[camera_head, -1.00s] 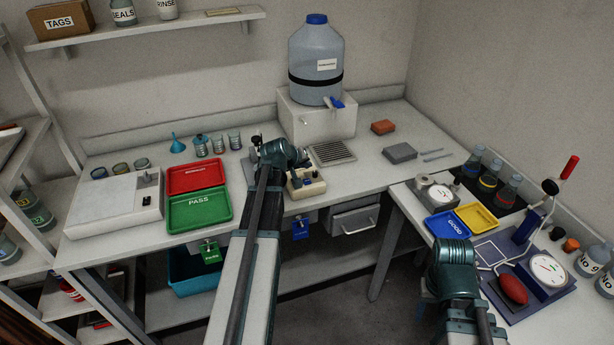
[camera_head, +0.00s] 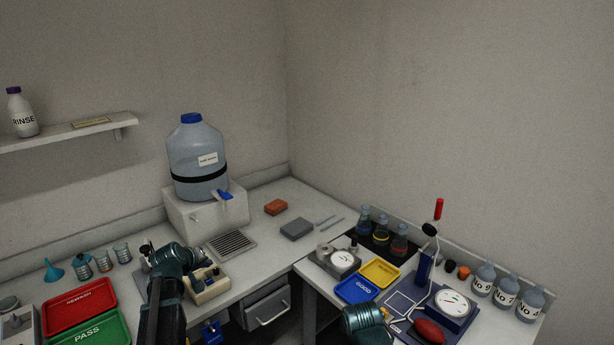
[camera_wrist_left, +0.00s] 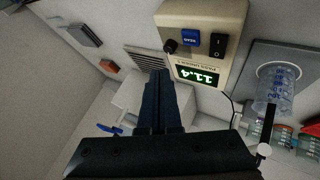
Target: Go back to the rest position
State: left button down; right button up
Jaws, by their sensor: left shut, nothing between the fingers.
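My left arm comes in at the lower left of the head view, and its wrist hides most of the left gripper there. In the left wrist view the left gripper (camera_wrist_left: 160,98) is shut, with its two dark fingers together and nothing between them. It is over the bench beside a small beige meter (camera_head: 207,284), which also shows in the wrist view (camera_wrist_left: 207,50) with a green display reading 11.4. My right arm shows at the bottom of the head view near the blue GOOD tray (camera_head: 358,289); its gripper is not visible.
A red REWASH tray (camera_head: 80,306) and green PASS tray (camera_head: 103,330) lie at the left. A water jug (camera_head: 197,150) stands on a white box (camera_head: 207,214). A yellow tray (camera_head: 381,273), flasks, a gauge and bottles crowd the right bench.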

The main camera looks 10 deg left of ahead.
pick_arm(q)
jog(key=s+d+f+m+g+h, duration=0.1)
jog(key=s+d+f+m+g, duration=0.15)
jog(key=d, duration=0.55)
jog(key=s+d+f+m+g, duration=0.15)
jog(key=s+d, duration=0.25)
jog(key=d, duration=0.5)
jog(key=s+d+f+m+g+h, duration=0.1)
jog(key=s+d+m, duration=0.2)
jog(key=d, duration=0.5)
jog(key=s+d+m+g+y, duration=0.1)
jog(key=s+d+m+g, duration=0.1)
jog(key=s+d, duration=0.3)
jog(key=s+d+f+m+g+y, duration=0.1)
jog(key=s+d+m+g+y, duration=0.1)
jog(key=s+d, duration=0.4)
jog(key=s+m, duration=0.1)
jog(key=s, duration=0.4)
jog(key=shift+s+f+m, duration=0.15)
jog(key=shift+s+m, duration=0.2)
jog(key=shift+m, duration=0.05)
jog(key=shift+a, duration=0.15)
